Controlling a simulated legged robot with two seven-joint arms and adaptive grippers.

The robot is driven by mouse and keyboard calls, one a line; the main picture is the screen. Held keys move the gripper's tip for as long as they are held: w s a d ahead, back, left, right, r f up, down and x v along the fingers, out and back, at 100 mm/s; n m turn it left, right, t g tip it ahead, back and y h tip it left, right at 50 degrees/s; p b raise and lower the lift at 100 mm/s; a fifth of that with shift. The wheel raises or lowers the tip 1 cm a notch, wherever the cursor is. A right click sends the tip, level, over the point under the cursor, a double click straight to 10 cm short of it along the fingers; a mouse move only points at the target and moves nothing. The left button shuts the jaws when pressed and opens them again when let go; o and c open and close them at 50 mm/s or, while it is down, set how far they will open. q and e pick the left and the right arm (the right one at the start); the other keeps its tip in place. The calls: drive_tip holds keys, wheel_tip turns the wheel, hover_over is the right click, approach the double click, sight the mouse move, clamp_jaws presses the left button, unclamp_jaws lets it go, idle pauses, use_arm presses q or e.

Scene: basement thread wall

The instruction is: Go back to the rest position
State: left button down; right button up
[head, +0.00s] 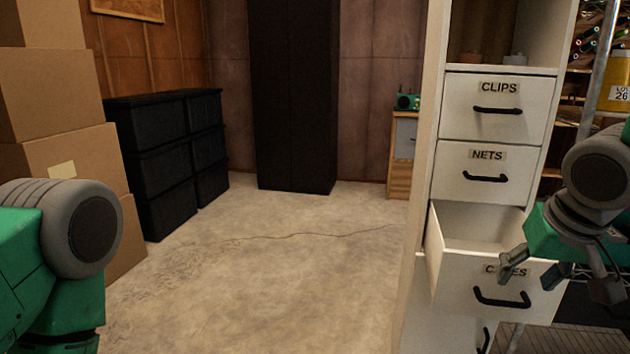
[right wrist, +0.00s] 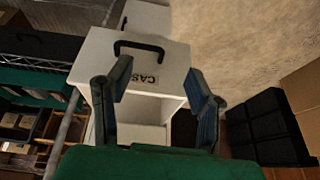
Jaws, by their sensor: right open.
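My right gripper (head: 553,275) is open and empty at the right of the head view. It hangs in front of a white pulled-out drawer (head: 455,275), and one finger covers part of its label. The drawer's inside looks empty where it shows. In the right wrist view the two fingers of the right gripper (right wrist: 157,80) are spread apart, with the drawer front (right wrist: 110,50), its black handle and a label starting "CAS" beyond them. I cannot tell whether a finger touches the drawer. My left arm shows at the left edge, but its gripper is out of view.
The white cabinet (head: 432,150) has shut CLIPS (head: 495,92) and NETS (head: 480,160) drawers above the open one. A wire shelf post (head: 603,65) stands at right. Cardboard boxes (head: 60,95) and black bins (head: 150,120) line the left. The concrete floor (head: 270,270) between is clear.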

drive_tip(key=s+a+f+n+g+y+p, duration=0.1)
drive_tip(key=s+a+f+p, duration=0.15)
drive_tip(key=f, duration=0.55)
drive_tip(key=s+a+f+n+g+p, duration=0.1)
drive_tip(key=s+f+p, duration=0.25)
drive_tip(key=f, duration=0.35)
use_arm(q)
wheel_tip(320, 180, up, 12)
drive_tip(key=p, duration=0.5)
drive_tip(key=shift+f+p, duration=0.2)
drive_tip(key=shift+p, duration=0.1)
use_arm(e)
drive_tip(key=s+f, duration=0.3)
drive_tip(key=s, duration=0.3)
drive_tip(key=s+f+n+g, duration=0.1)
drive_tip(key=s+f, duration=0.2)
drive_tip(key=s, duration=0.3)
drive_tip(key=s+f, duration=0.4)
drive_tip(key=s, duration=0.3)
drive_tip(key=shift+d+g, duration=0.4)
drive_tip(key=shift+d, duration=0.05)
drive_tip(key=shift+c, duration=0.5)
